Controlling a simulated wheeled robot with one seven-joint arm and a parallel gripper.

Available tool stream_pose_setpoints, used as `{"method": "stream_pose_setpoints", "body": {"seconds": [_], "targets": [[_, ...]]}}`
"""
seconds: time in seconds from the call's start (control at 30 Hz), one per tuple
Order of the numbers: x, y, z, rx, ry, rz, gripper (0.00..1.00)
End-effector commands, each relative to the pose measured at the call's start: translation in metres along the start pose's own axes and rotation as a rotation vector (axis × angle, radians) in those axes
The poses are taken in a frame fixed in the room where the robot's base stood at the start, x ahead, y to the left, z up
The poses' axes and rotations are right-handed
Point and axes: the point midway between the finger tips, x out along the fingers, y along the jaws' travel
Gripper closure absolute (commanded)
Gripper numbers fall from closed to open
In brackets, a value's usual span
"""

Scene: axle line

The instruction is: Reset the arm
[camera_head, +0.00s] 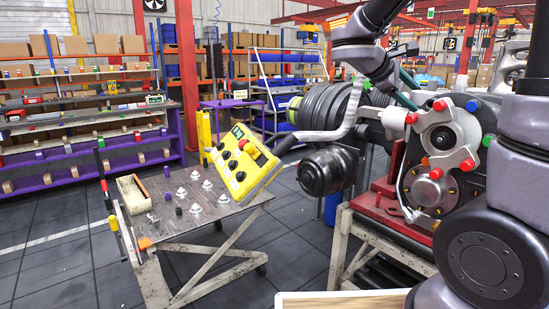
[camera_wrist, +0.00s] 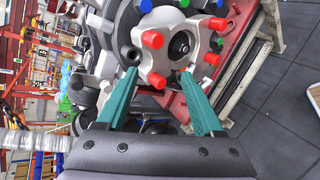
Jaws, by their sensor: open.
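My gripper (camera_wrist: 158,76) shows in the wrist view as two teal fingers spread wide apart, with nothing gripped between them. Its teal fingers are partly visible in the head view (camera_head: 406,90), close to the axle assembly. The assembly's silver housing (camera_head: 438,133), with red, blue and green caps, stands at the right of the head view. In the wrist view the housing (camera_wrist: 180,18) lies beyond the fingertips, and a red cap (camera_wrist: 152,40) shows close to the left fingertip. I cannot tell whether the fingers touch the housing.
A red and pale metal stand (camera_head: 380,207) bears the assembly. A yellow control box (camera_head: 241,160) with a red button sits by a metal work table (camera_head: 195,235) carrying small parts. Shelves (camera_head: 80,130) line the left back. Dark floor is open at lower left.

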Motion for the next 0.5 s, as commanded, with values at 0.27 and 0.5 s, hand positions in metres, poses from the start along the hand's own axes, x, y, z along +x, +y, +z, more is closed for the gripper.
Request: {"method": "stream_pose_setpoints", "body": {"seconds": [0.27,0.5], "targets": [[-0.02,-0.084,0.058,0.491,0.146,-0.499,0.31],[-0.083,-0.121,0.066,1.024,0.326,-0.887,0.31]]}}
